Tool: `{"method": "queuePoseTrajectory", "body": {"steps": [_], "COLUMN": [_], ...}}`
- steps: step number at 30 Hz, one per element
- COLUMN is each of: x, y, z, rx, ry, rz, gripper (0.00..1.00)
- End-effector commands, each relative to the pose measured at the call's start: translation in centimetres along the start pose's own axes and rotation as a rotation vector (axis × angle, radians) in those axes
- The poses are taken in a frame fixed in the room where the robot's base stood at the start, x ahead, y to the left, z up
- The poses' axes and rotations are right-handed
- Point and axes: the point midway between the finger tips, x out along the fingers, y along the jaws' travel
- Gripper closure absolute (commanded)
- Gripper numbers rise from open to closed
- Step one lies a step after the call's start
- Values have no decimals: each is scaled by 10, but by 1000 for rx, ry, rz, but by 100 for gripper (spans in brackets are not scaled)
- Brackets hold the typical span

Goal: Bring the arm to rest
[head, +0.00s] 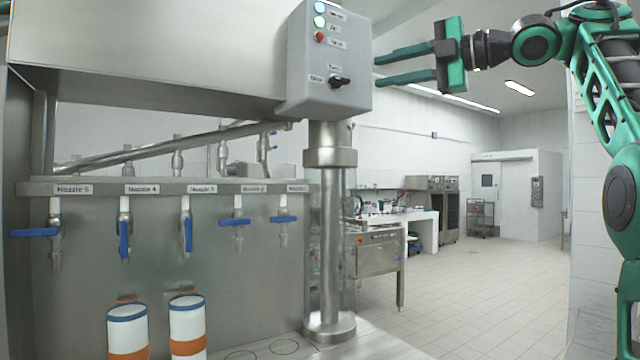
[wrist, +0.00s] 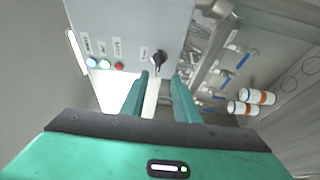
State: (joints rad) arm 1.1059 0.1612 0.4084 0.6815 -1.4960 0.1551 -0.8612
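My gripper (head: 378,70) is raised at the upper right of the head view, just right of the grey control box (head: 328,62). Its two green fingers point left and stand apart with nothing between them. In the wrist view the open fingers (wrist: 160,82) point toward the control box (wrist: 130,30), which shows its row of lights and buttons and a black knob (wrist: 158,62). I cannot tell whether a fingertip touches the box; in the head view they look close to its right edge. My green arm runs down the right side of the head view.
The filler has a row of nozzles with blue handles (head: 124,240). A steel post (head: 330,230) holds the box. Tiled floor (head: 480,280) is open to the right, with benches behind.

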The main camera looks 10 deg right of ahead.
Motion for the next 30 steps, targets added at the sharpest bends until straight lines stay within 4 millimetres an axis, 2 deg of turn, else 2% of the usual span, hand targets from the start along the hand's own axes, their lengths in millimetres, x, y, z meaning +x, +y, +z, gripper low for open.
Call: {"method": "queuePoseTrajectory", "body": {"steps": [5,8,11,16,20,25,30], "x": [5,18,34,46,33,-4,-55], "y": [-3,-13,-37,-107,-176,-279,-377], "z": [4,19,45,89,112,118,100], "rx": [28,119,278,599,840,1142,1398], "ry": [-15,-67,-163,-381,-563,-811,-1046], "rz": [-4,-15,-36,-82,-116,-157,-194], "gripper": [72,72,72,72,72,72,72]}}
